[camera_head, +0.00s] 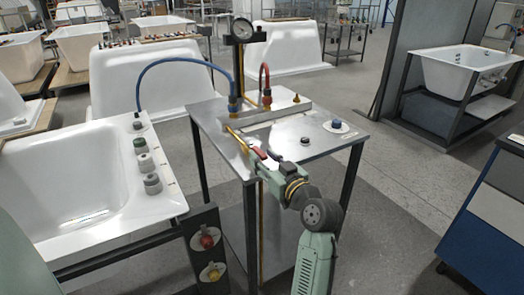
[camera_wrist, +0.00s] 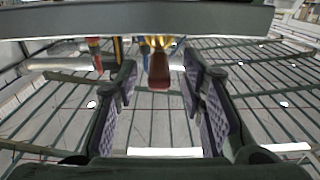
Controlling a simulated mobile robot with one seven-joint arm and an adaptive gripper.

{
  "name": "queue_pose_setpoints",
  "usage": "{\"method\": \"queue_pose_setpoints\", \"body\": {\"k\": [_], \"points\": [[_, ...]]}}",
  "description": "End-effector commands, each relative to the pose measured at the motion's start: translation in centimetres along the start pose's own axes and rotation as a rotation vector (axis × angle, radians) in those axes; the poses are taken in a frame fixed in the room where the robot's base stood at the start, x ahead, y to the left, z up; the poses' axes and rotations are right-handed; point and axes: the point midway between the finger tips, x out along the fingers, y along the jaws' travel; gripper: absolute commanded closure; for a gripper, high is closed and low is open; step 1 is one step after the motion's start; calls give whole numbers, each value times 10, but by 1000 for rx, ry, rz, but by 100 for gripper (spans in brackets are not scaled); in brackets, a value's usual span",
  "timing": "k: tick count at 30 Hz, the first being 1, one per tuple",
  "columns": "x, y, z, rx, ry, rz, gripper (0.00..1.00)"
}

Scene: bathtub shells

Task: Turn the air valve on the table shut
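The metal table (camera_head: 325,146) stands in the middle of the head view, with a metal bar (camera_head: 280,116) across its top. The valve's dark red handle (camera_wrist: 159,72) hangs from a brass fitting (camera_wrist: 157,42) at the top of the wrist view. In the head view a red piece, probably this handle (camera_head: 258,153), shows at my gripper (camera_head: 263,157), close to the table's front left edge. My gripper also fills the wrist view (camera_wrist: 160,82). Its fingers are apart, one on each side of the handle, with gaps on both sides. How deep the handle sits between them is unclear.
A white tub (camera_head: 75,190) stands close at left.

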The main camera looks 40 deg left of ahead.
Motion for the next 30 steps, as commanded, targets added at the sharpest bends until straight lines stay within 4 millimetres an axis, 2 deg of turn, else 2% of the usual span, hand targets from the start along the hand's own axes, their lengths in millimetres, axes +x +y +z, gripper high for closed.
{"method": "queue_pose_setpoints", "body": {"k": [6,15,30], "points": [[18,0,-1,-2,0,1,63],[20,0,0,-1,0,1,64],[19,0,0,-1,0,1,97]]}}
